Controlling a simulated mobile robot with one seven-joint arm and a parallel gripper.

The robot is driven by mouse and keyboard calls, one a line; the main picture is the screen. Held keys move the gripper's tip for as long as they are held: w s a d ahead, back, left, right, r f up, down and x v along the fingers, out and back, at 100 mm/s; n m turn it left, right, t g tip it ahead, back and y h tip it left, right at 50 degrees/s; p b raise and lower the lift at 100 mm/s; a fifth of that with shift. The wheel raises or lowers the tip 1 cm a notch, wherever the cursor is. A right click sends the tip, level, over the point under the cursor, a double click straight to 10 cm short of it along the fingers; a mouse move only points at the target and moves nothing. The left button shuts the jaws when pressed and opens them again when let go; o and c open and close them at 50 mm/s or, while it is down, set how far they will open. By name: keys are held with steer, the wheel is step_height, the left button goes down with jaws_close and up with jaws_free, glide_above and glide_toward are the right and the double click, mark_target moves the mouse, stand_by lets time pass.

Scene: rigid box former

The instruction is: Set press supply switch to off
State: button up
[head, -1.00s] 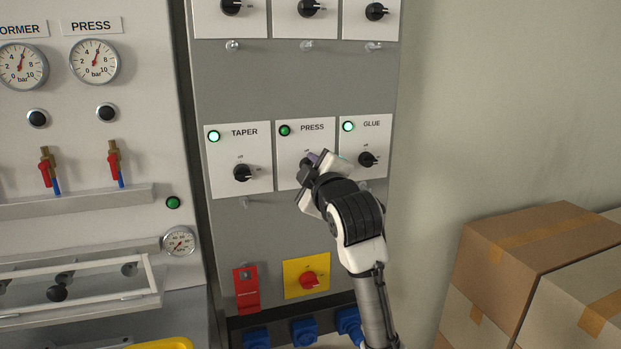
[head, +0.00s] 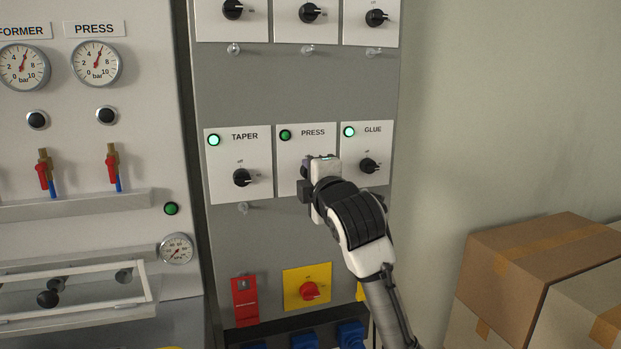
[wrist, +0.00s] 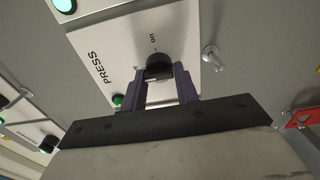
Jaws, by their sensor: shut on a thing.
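The press supply switch is a black knob (wrist: 158,66) on a white plate labelled PRESS (head: 318,146). In the wrist view, my gripper (wrist: 161,76) has its two purple fingers on either side of this knob and is shut on it. The "on" mark shows clear of the knob, and a finger partly covers the other mark. I cannot tell exactly where the knob points. In the head view, my gripper (head: 307,170) hides the knob. The green lamp (head: 285,134) on the PRESS plate is dark.
The TAPER knob (head: 242,177) and GLUE knob (head: 369,166) sit close on either side, with their lamps lit. A red rotary switch on a yellow plate (head: 293,274) is below. Cardboard boxes (head: 530,250) stand at the right.

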stand_by(0.3)
steer(key=o, duration=1)
steer(key=shift+c, duration=0.2)
steer(key=shift+s, duration=0.1)
steer(key=b+v, duration=0.2)
steer(key=v, duration=1.1)
steer(key=shift+s+b, duration=0.3)
steer(key=shift+d, duration=0.15)
